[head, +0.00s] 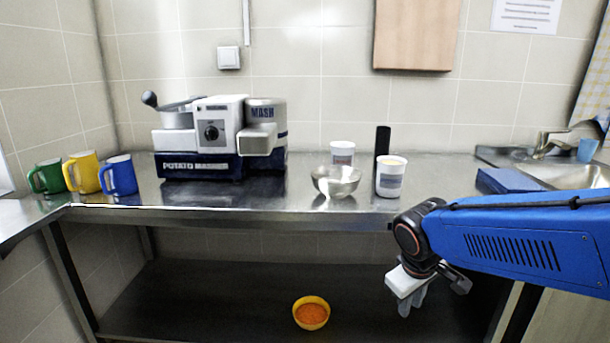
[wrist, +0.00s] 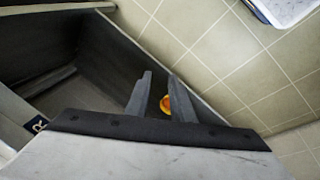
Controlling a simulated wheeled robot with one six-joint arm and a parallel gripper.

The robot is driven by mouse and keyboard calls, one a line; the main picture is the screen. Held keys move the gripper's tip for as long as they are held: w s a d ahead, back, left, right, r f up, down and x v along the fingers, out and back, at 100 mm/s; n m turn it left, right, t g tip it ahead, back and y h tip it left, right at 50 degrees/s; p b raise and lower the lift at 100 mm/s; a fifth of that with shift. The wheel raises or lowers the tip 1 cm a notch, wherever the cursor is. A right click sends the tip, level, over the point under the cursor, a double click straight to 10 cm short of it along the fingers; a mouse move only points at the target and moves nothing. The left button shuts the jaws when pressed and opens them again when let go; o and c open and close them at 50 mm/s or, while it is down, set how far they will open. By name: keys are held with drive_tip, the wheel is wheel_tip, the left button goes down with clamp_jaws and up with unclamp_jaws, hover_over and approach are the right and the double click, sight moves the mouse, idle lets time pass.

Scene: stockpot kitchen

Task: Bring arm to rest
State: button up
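My blue arm (head: 520,240) reaches in from the right, in front of the steel counter. My gripper (head: 411,306) points down below the counter's front edge, in front of the lower shelf. In the wrist view my gripper (wrist: 159,84) has its two fingers apart, with nothing held between them. A small yellow bowl with orange contents (head: 311,313) sits on the lower shelf, to the left of my gripper and apart from it. A yellow and orange patch, likely this bowl (wrist: 165,104), shows between the fingers in the wrist view.
The steel counter (head: 255,206) holds green (head: 47,177), yellow (head: 84,172) and blue (head: 121,175) mugs, a potato masher machine (head: 215,140), a metal bowl (head: 336,180), two white tubs (head: 391,177) (head: 342,153) and a dark upright object (head: 382,141). A sink (head: 570,176) is at right.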

drive_tip(key=s+d+r+m, duration=0.1)
drive_tip(key=s+d+m, duration=0.1)
drive_tip(key=s, duration=0.5)
drive_tip(key=s+d+r+m+t+y, duration=0.1)
drive_tip(key=s+d+m, duration=0.2)
drive_tip(key=s, duration=0.5)
drive_tip(key=shift+r+m+t+y, duration=0.3)
drive_tip(key=shift+s, duration=0.1)
